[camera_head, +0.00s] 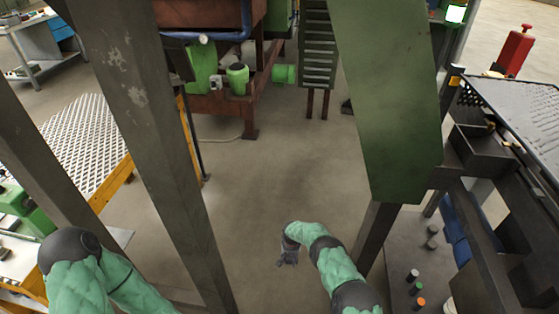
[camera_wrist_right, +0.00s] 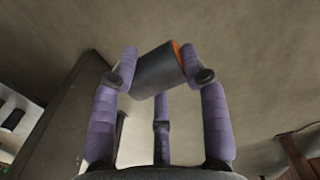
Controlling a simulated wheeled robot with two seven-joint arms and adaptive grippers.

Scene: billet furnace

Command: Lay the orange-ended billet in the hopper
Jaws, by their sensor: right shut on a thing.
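My right gripper (camera_head: 288,258) hangs over open floor in the head view, at the end of the green right arm. In the right wrist view the purple fingers of my right gripper (camera_wrist_right: 160,68) are closed around a dark grey cylindrical billet (camera_wrist_right: 154,73). A strip of orange shows at its right end, so it is an orange-ended billet. It lies tilted across the fingertips. A dark open box (camera_head: 478,147), which looks like the hopper, is at the right in the head view. My left arm shows at lower left; its gripper is out of view.
Several short billets stand on a grey surface at lower right, including an orange-topped one (camera_head: 420,302) and a green-topped one (camera_head: 416,289). A steel post (camera_head: 150,130) and a green column (camera_head: 385,100) flank the floor. The middle floor is clear.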

